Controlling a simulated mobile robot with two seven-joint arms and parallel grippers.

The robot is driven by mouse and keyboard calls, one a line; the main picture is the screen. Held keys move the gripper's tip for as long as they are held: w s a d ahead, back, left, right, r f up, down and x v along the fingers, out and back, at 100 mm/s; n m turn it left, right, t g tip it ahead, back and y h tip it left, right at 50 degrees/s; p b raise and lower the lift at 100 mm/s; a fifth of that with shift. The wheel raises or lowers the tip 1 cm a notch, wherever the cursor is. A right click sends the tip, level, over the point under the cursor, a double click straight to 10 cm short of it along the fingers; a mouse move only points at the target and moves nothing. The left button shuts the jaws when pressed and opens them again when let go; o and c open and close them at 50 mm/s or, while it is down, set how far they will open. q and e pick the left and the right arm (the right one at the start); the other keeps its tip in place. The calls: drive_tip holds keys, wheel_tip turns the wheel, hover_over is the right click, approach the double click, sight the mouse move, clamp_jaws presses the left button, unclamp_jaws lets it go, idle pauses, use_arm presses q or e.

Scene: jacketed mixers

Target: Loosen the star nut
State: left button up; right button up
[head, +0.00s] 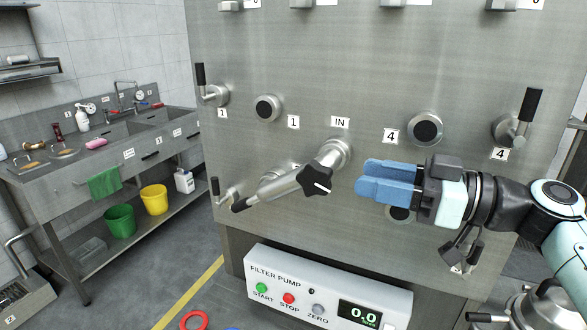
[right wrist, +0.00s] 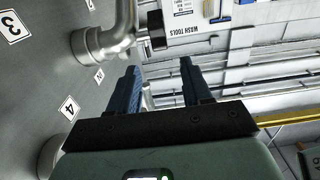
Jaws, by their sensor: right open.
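The star nut (head: 315,180) is a black, star-shaped knob with a white mark. It sits on the grey metal pipe fitting (head: 333,155) under the IN label on the steel panel. My right gripper (head: 362,180), with blue fingers, is to the right of the star nut, pointing left at it. A gap shows between the fingertips and the nut, and the gripper is open and empty. In the right wrist view its two fingers (right wrist: 160,75) stand apart, with a metal pipe (right wrist: 105,42) beyond them. A dark part at the pipe's end there cannot be surely identified. My left gripper is not in view.
A black-ended lever (head: 242,203) extends left of the star nut. Round ports (head: 425,130) and valve handles (head: 528,110) stick out from the panel (head: 370,60). The filter pump box (head: 325,295) is below. A sink bench (head: 110,145) stands at left.

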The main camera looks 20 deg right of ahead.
sight(305, 165)
drive_tip(key=p+x, duration=0.2)
drive_tip(key=x, duration=0.9)
drive_tip(key=shift+w+a, duration=0.15)
drive_tip(key=shift+a, duration=0.05)
clamp_jaws()
